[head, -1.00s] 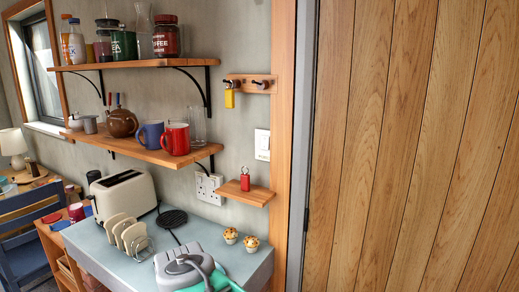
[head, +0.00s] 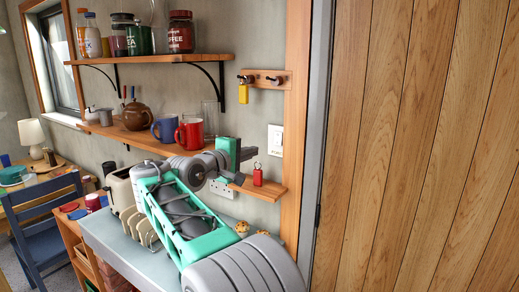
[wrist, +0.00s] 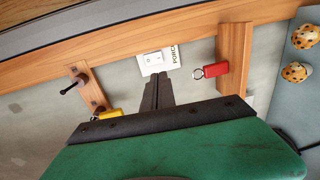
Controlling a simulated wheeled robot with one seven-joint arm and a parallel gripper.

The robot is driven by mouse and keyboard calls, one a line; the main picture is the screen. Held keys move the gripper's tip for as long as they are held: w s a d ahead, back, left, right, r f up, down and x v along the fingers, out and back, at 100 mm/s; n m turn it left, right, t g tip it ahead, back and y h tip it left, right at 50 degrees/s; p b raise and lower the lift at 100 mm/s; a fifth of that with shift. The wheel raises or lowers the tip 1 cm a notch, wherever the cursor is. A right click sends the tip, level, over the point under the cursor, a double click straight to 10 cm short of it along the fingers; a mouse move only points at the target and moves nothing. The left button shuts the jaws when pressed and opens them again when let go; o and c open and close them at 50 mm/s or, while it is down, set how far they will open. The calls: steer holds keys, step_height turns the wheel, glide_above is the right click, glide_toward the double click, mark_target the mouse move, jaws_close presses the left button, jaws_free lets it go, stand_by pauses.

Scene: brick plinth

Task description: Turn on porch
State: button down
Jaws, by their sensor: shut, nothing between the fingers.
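The porch switch (head: 275,139) is a white plate on the wall beside the door frame. In the wrist view the switch (wrist: 152,60) shows a rocker and the printed word "PORCH" at its side. My gripper (head: 252,152) is in front of the wall, just left of and slightly below the switch in the head view. In the wrist view my gripper (wrist: 158,76) has its fingers together and pointing at the switch plate. I cannot tell whether the tips touch it. The fingers hide part of the plate's near edge.
A small shelf (head: 280,188) with a red key tag (head: 257,175) is just below my gripper. A hook rail (head: 266,78) with a yellow tag (head: 243,93) is above. Mugs stand on the wall shelf (head: 160,150) to the left. The wooden door (head: 410,140) is at right.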

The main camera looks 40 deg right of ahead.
mark_target(277, 143)
steer(key=p+x, duration=0.3)
steer(key=x, duration=0.8)
steer(key=shift+w+d, duration=0.1)
steer(key=shift+d, duration=0.3)
steer(key=shift+w+d, duration=0.15)
steer(key=shift+d, duration=0.2)
steer(key=shift+f, duration=0.1)
steer(key=shift+d+f+h+b, duration=0.15)
steer(key=shift+f+h+b, duration=0.15)
steer(key=shift+b, duration=0.2)
steer(key=shift+r, duration=0.3)
steer(key=shift+a+f, duration=0.2)
steer(key=shift+a, duration=0.15)
steer(key=f+b+v, duration=0.2)
steer(key=b+v, duration=0.1)
steer(key=v, duration=1)
steer(key=shift+f, duration=0.2)
